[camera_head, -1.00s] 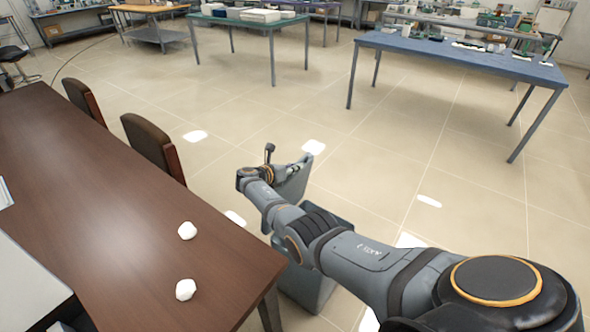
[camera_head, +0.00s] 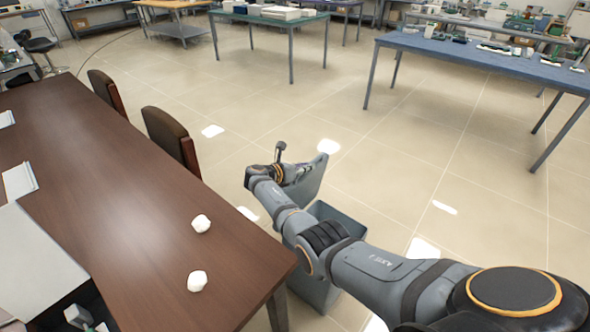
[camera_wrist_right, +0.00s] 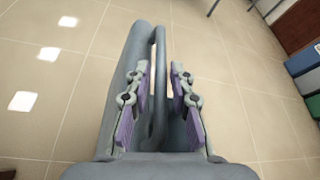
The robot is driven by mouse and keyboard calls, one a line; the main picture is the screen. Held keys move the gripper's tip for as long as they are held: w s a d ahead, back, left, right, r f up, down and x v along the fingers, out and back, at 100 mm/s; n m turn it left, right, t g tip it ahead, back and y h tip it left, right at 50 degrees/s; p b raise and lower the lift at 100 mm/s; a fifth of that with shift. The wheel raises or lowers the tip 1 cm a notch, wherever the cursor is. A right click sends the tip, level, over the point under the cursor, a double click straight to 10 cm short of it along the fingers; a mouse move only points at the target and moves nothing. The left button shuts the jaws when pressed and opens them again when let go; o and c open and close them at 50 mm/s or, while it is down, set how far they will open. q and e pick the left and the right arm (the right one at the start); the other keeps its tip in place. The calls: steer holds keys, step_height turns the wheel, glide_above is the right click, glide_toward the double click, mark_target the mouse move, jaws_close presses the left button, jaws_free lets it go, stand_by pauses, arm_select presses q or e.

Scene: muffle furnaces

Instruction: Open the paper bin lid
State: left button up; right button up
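The paper bin (camera_head: 322,292) is a grey-blue box on the floor beside the desk, partly hidden by my right arm. Its lid (camera_head: 312,180) is raised and tilted steeply upward, and part of the bin's open top shows below it. My right gripper (camera_head: 281,172) is at the lid. In the right wrist view, my right gripper (camera_wrist_right: 160,85) has its purple-padded fingers apart on either side of the lid's grey bar handle (camera_wrist_right: 158,75), with a gap beside the bar. The grey lid (camera_wrist_right: 122,85) also shows there, partly behind the fingers. My left gripper is out of view.
A brown desk (camera_head: 120,190) with two white crumpled balls (camera_head: 201,223) stands at left, close to the bin and my right arm. Brown chairs (camera_head: 170,138) stand along its far side. A blue table (camera_head: 480,52) is at upper right. The floor between is clear.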

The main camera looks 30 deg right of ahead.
steer(key=v, duration=1)
steer(key=shift+d, duration=0.1)
steer(key=shift+f, duration=0.1)
